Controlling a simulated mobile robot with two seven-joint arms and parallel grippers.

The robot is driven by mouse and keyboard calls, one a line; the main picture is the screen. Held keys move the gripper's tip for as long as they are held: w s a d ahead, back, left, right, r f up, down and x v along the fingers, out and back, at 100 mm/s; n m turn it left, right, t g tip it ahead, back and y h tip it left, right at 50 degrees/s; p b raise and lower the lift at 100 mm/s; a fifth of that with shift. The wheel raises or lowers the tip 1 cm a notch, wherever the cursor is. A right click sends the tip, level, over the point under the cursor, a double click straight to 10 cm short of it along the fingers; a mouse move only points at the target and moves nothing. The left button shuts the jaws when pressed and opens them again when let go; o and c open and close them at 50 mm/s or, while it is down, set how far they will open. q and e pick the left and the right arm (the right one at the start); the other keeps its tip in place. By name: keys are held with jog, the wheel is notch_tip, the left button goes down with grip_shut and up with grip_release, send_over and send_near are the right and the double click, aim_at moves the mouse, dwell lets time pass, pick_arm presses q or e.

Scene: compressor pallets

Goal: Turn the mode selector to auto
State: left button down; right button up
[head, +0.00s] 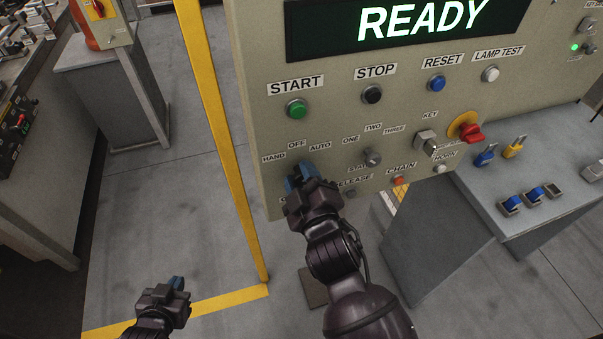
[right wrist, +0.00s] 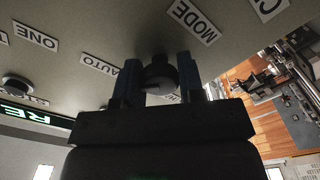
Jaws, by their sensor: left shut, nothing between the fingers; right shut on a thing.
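The mode selector (right wrist: 158,75) is a dark round knob on the beige control panel (head: 262,40). In the head view my right gripper (head: 299,178) hides it, below the HAND, OFF and AUTO labels. In the right wrist view, the blue fingers of my right gripper (right wrist: 158,82) stand on both sides of the knob, shut on it. The AUTO label (right wrist: 97,64) and MODE label (right wrist: 192,21) show beside it. I cannot tell where the knob points. My left gripper (head: 177,284) is shut and empty, low at the left over the floor, away from the panel.
Beside the selector is the ONE/TWO/THREE knob (head: 372,157); a key switch (head: 426,142) and a red emergency knob (head: 470,132) lie further right. START (head: 296,109) and STOP (head: 372,94) buttons sit above. A yellow post (head: 222,140) stands left of the panel.

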jog(key=shift+f+m, duration=0.1)
jog(key=shift+m, duration=0.2)
jog(key=o, duration=0.9)
jog(key=b+v, duration=0.1)
jog(key=v, duration=1)
jog(key=shift+w, duration=0.1)
